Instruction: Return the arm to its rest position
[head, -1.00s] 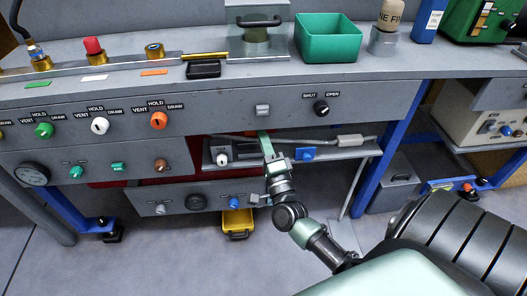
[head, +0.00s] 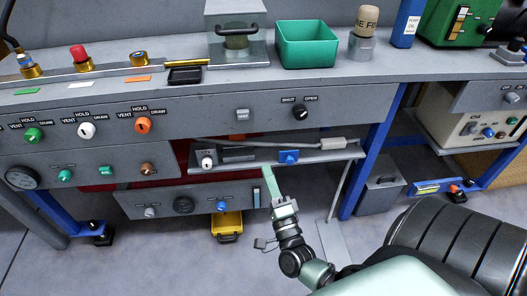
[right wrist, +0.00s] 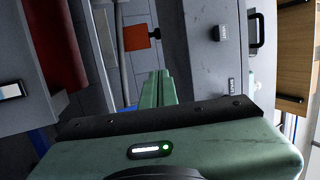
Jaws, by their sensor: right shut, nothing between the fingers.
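My right gripper (head: 270,185) shows in the head view, low in front of the bench, with its arm coming up from the bottom. Its green fingers are together and hold nothing. They point up toward the lower shelf (head: 340,154) with the blue-knobbed valve. In the right wrist view the closed fingers (right wrist: 158,88) point away from the camera, with open space around their tips. My left gripper is in neither view.
The bench front (head: 200,120) carries several coloured knobs. A green bin (head: 307,57) stands on top. A yellow bin (head: 227,224) sits on the floor below. A grey box (head: 382,192) stands beside the blue leg (head: 365,170). Open floor lies around my arm.

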